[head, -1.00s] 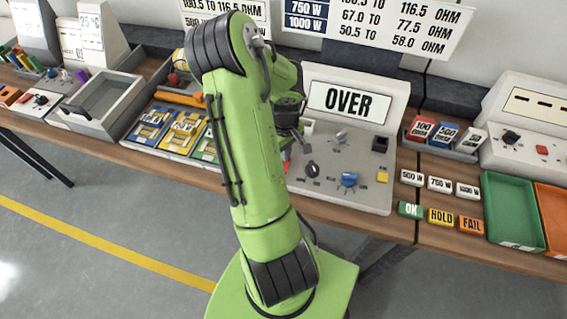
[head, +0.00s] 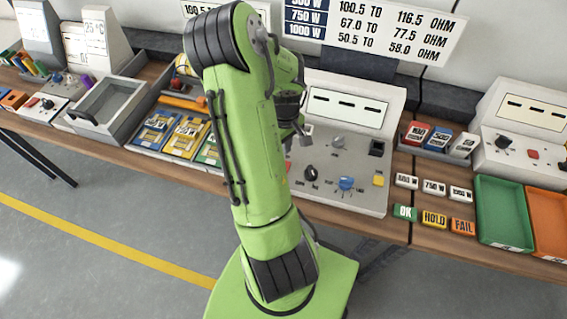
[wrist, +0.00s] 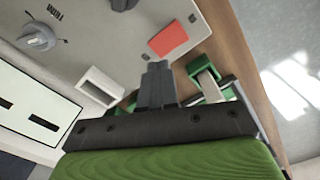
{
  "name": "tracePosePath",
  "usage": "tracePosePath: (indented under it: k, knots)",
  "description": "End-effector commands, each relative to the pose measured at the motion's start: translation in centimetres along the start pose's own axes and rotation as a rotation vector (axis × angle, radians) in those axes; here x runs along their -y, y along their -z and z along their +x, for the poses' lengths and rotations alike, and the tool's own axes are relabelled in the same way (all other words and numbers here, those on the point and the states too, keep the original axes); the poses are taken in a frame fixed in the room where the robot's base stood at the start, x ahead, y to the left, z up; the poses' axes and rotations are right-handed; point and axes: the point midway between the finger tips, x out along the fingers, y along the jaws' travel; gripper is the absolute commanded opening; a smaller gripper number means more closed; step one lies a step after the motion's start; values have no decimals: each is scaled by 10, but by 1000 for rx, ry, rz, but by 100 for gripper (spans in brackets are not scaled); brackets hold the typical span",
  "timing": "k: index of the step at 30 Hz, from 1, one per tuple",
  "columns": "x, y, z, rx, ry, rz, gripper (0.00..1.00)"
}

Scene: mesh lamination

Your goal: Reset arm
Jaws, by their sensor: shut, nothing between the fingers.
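My green arm rises in the middle of the head view and bends over the bench. My gripper is mostly hidden behind the arm, with its dark end over the left side of the grey test panel (head: 345,185). In the wrist view my gripper (wrist: 157,70) is shut and empty, its fingertips above the panel near a red patch (wrist: 167,38). A white hollow block (wrist: 100,87) is left of the fingers. Green and white parts (wrist: 208,78) lie to the right, partly hidden by my gripper. The panel's display (head: 346,106) shows dashes.
Left of my arm are a tray of coloured cards (head: 186,137) and an open grey bin (head: 108,105). At right are OK (head: 404,212), HOLD and FAIL blocks, a green tray (head: 502,210) and an orange tray (head: 547,222). The floor in front is clear.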

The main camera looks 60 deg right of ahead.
Motion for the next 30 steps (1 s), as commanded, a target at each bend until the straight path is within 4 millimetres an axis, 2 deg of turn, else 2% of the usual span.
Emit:
tracePosePath:
  k: [1, 3, 22, 23, 26, 28, 30]
  knots:
    - [0, 0, -8, 0, 0, 0, 0]
    - [0, 0, -12, 1, 0, 0, 0]
    - [3, 3, -12, -6, 1, -3, 0]
    - [8, 6, -17, -16, 3, -7, 0]
    - [44, 28, -46, -75, 21, -37, 0]
    - [85, 43, -78, -132, 41, -72, 0]
    - [130, 48, -110, -182, 64, -113, 0]
